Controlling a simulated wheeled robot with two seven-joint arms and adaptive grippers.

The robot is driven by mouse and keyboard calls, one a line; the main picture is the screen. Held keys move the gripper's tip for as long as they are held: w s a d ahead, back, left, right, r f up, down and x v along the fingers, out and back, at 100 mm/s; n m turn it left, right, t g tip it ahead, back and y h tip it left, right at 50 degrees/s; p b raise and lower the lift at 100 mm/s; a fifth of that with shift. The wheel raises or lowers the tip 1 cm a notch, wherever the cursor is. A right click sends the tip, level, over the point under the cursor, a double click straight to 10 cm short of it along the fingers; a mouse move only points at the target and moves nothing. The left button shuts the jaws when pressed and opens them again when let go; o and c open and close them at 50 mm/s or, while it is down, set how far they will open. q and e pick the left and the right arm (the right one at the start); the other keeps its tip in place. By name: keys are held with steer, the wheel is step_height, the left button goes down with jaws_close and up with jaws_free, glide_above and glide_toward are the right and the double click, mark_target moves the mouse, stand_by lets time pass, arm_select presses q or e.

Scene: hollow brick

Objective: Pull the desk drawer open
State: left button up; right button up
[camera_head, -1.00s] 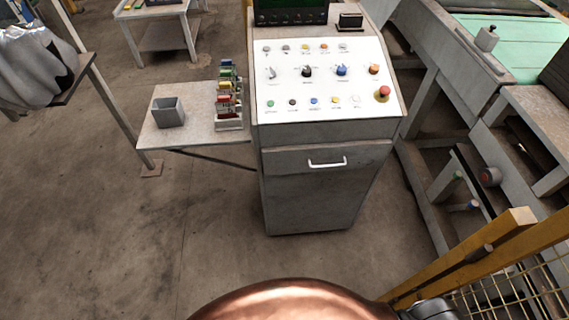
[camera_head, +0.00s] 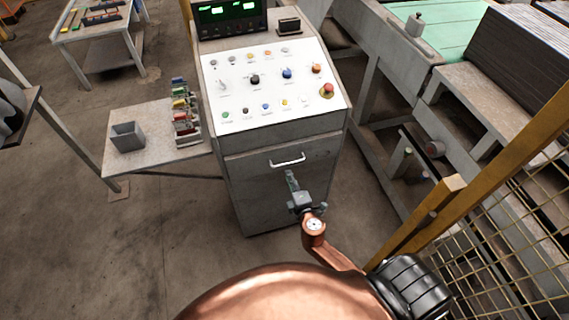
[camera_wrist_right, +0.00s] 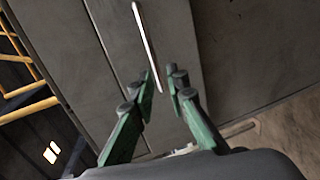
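The desk drawer (camera_head: 262,164) is a grey front panel below the sloped control panel, and it looks shut. Its white bar handle (camera_head: 288,161) is on the front. My right gripper (camera_head: 291,174) is just below the handle in the head view, in front of the cabinet. My left gripper is not in view.
The control desk (camera_head: 268,95) carries buttons and a red emergency stop (camera_head: 327,90). A side shelf (camera_head: 150,160) at left holds a grey box (camera_head: 127,136) and coloured items. A yellow fence post (camera_head: 490,160) and mesh stand close at right. Floor at left is clear.

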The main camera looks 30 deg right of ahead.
mark_target(284, 164)
steer(key=x, duration=0.7)
steer(key=shift+w+r, duration=0.25)
steer(key=shift+w, duration=0.15)
steer(key=shift+c, duration=0.5)
jaws_close()
steer(key=shift+s+a, duration=0.1)
